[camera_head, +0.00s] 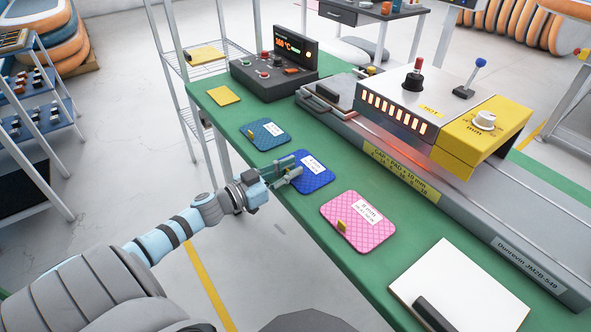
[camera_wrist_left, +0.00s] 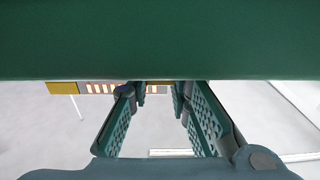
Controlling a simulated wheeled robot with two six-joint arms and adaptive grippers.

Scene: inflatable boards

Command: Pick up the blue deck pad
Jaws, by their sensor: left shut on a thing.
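The blue deck pad (camera_head: 316,183) is a dark blue quilted square with a white label, at the left edge of the green table in the head view. My left gripper (camera_head: 285,172) reaches in from the left and is shut on the pad's near left side. The fingers hide that part of the pad. I cannot tell whether the pad is clear of the table top. In the left wrist view the two green fingers (camera_wrist_left: 160,90) run toward the green table edge, and the pad cannot be made out. My right gripper is not in view.
On the green table (camera_head: 345,263) lie a teal pad (camera_head: 265,134) behind, a pink pad (camera_head: 358,222) in front and a white board (camera_head: 459,290) nearest. A control box (camera_head: 274,75) stands at the back. A machine with a yellow end (camera_head: 466,138) borders the right side.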

